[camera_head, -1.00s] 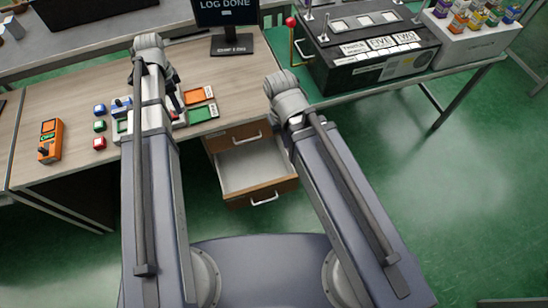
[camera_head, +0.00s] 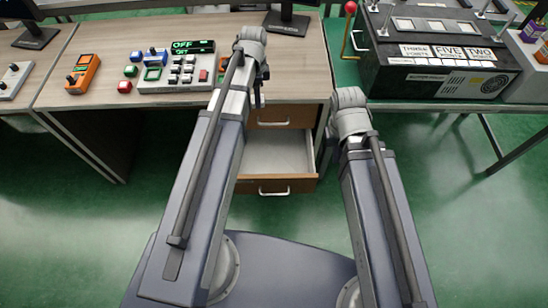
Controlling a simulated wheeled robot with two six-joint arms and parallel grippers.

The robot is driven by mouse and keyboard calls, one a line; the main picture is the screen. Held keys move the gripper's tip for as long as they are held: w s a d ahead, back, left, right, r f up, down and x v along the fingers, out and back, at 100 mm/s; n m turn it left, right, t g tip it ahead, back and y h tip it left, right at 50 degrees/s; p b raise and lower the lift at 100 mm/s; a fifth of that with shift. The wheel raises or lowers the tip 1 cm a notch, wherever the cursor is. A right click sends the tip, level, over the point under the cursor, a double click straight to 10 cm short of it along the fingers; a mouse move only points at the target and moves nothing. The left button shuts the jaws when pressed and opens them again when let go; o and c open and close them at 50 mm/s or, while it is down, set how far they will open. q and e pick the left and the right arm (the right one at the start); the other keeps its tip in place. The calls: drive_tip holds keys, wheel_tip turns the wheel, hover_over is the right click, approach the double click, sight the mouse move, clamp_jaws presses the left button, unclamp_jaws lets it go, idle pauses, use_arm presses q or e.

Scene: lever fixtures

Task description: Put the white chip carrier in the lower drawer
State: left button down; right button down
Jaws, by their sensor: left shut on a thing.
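The lower drawer (camera_head: 295,186) is pulled open under the desk, and the visible part of its pale inside is empty. The upper drawer (camera_head: 297,117) above it is shut. My left gripper (camera_head: 259,97) is at the desk's front edge, above and left of the open drawer. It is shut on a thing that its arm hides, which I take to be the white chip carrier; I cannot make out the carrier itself. My right arm's wrist is right of the drawers, and its fingers are hidden, so their opening cannot be told.
A control panel (camera_head: 150,86) with a green OFF display, coloured blocks and an orange handheld device (camera_head: 84,74) are on the desk (camera_head: 300,72). A black machine (camera_head: 440,75) stands on the right bench. The green floor is open at right.

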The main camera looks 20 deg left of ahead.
use_arm(q)
drive_tip(key=m+b, duration=0.1)
drive_tip(key=b, duration=0.9)
hover_over(274, 166)
wheel_tip(274, 166, down, 12)
drive_tip(key=shift+f, duration=0.1)
wheel_tip(274, 166, down, 28)
drive_tip(key=b, duration=2.7)
drive_tip(key=shift+b, duration=0.3)
drive_tip(key=shift+c, duration=1.5)
unclamp_jaws()
